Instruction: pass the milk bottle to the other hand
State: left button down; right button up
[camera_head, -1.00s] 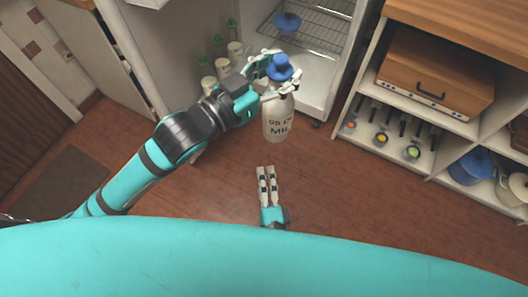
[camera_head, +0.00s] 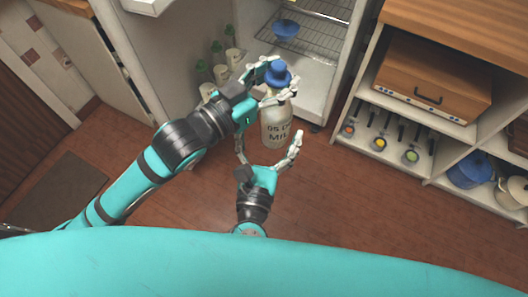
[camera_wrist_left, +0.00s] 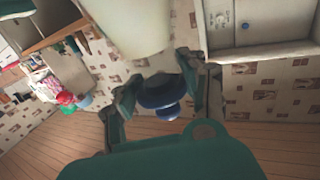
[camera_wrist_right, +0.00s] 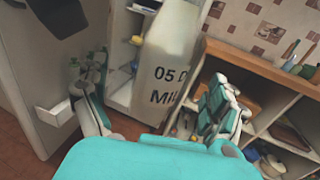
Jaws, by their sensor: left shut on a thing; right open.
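The milk bottle (camera_head: 276,128) is pale with dark lettering and a blue cap (camera_head: 278,74). It hangs upright in the air in the head view. My left gripper (camera_head: 277,84) is shut on its upper part, just below the cap. The cap also shows between the left fingers in the left wrist view (camera_wrist_left: 160,92). My right gripper (camera_head: 269,136) is below the left one, fingers spread wide on either side of the bottle's lower end. In the right wrist view the bottle (camera_wrist_right: 164,72) stands between the open right fingers; I cannot tell whether they touch it.
An open fridge (camera_head: 318,88) with a wire shelf and blue bowl (camera_head: 286,28) is behind the bottle. Several green-topped containers (camera_head: 217,48) line its door. A wooden-topped shelf unit (camera_head: 460,30) with a wooden bread box (camera_head: 435,75) is at right. The floor (camera_head: 340,210) below is clear.

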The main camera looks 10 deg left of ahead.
aim_at(273, 113)
pick_arm(q)
jog(key=shift+r, duration=0.15)
pick_arm(e)
jog(key=w, duration=0.6)
jog(key=shift+w+d, duration=0.15)
jog(key=c, duration=1.8)
pick_arm(q)
jog(key=c, duration=1)
grip_release()
pick_arm(e)
jog(key=shift+r, duration=0.2)
pick_arm(q)
jog(key=o, duration=0.5)
